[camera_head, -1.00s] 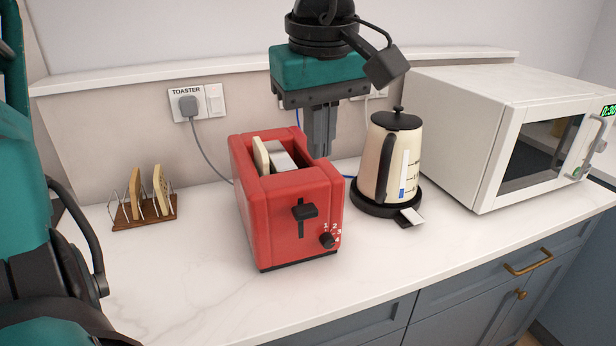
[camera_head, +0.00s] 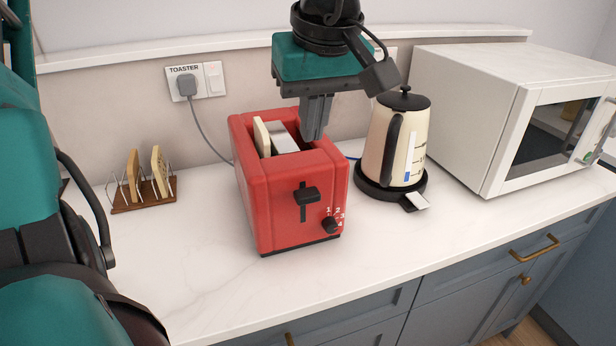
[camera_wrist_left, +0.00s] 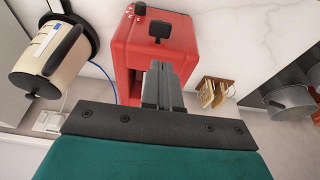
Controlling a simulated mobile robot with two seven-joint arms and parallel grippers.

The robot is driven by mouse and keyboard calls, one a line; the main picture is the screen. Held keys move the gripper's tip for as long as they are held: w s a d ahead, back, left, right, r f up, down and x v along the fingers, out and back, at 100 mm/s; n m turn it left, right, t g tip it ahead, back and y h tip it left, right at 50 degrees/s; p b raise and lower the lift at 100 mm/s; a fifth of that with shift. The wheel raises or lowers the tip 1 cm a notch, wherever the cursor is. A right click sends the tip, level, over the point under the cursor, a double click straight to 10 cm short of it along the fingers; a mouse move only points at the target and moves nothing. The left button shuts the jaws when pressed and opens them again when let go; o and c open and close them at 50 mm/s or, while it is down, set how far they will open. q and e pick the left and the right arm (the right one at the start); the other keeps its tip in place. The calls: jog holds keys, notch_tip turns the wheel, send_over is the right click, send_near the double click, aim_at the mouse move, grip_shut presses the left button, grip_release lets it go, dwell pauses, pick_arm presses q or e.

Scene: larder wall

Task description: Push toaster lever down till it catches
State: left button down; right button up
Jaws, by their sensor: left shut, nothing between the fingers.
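The red toaster (camera_head: 272,205) stands upright on the counter, its front with the black lever (camera_head: 306,194) facing me. The lever sits in the upper part of its vertical slot, above and left of the numbered dial (camera_head: 330,225). A bread slice (camera_head: 262,137) sticks up from the toaster top. My left gripper (camera_head: 312,138) is shut and empty, pointing down at the toaster's top right edge, above the lever and apart from it. In the left wrist view the fingertips (camera_wrist_left: 160,66) overlap the toaster (camera_wrist_left: 125,55), with the lever (camera_wrist_left: 160,31) beyond them. My right gripper is not seen.
A kettle (camera_head: 384,145) on its black base stands close right of the toaster, with a white microwave (camera_head: 465,105) beyond. A toast rack (camera_head: 145,203) stands left. A grey cord runs from the wall plug (camera_head: 186,85) behind the toaster. The counter front (camera_head: 215,275) is clear.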

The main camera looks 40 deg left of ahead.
aim_at(305, 192)
pick_arm(q)
jog(key=x, duration=0.6)
jog(key=d+x, duration=0.1)
jog(key=x, duration=0.3)
jog(key=shift+s+f, duration=0.25)
jog(key=shift+s, duration=0.05)
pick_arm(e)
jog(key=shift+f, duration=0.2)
